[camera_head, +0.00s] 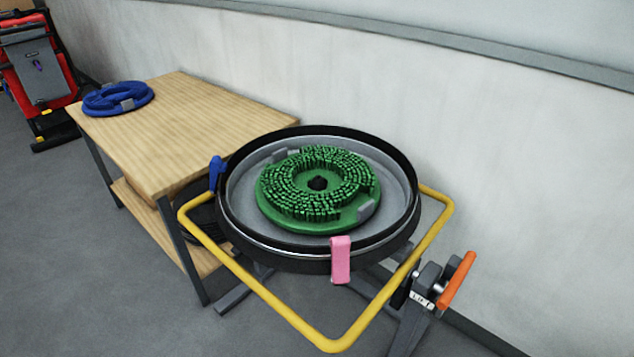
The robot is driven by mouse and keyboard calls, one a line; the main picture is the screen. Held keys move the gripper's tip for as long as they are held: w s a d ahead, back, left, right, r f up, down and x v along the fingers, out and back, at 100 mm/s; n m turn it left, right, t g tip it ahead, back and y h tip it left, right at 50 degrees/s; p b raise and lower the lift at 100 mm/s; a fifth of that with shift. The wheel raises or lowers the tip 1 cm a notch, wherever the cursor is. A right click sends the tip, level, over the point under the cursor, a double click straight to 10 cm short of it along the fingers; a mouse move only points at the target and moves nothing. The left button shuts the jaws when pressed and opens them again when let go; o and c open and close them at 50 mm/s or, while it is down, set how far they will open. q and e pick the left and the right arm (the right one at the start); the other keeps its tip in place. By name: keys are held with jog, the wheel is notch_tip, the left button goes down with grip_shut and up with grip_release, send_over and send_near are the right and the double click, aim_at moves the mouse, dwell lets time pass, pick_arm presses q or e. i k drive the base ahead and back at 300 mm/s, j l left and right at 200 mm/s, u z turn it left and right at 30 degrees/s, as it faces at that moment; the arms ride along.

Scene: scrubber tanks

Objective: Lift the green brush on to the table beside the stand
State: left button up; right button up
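The green brush (300,215) is a round disc with a ring of green bristles facing up and a dark hole in its middle. It lies inside the round grey tray of the stand (233,190), which has a black rim. Grey tabs show at the brush's edge. The wooden table (180,125) stands to the left of the stand, close beside it. A blue coiled ring (117,98) lies at the table's far left end. Neither of my grippers is in view.
A yellow tube frame (270,298) surrounds the stand. A pink tag (340,260) hangs on its front rim, and a blue clip (215,170) sits at its left. An orange lever (457,280) is at lower right. The table's middle is clear. A red machine (38,75) stands far left.

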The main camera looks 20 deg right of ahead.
aim_at(168, 135)
jog(key=z, duration=0.4)
jog(key=j+z, duration=0.15)
jog(key=z, duration=0.2)
jog(key=i+j+z, duration=0.1)
jog(key=z, duration=0.3)
jog(key=j+z, duration=0.25)
jog(key=j, duration=0.3)
jog(key=j+z, duration=0.25)
jog(key=j, duration=0.3)
jog(key=j+z, duration=0.25)
jog(key=j, duration=0.3)
jog(key=k+j+z, duration=0.25)
jog(key=j, duration=0.3)
jog(key=i, duration=0.1)
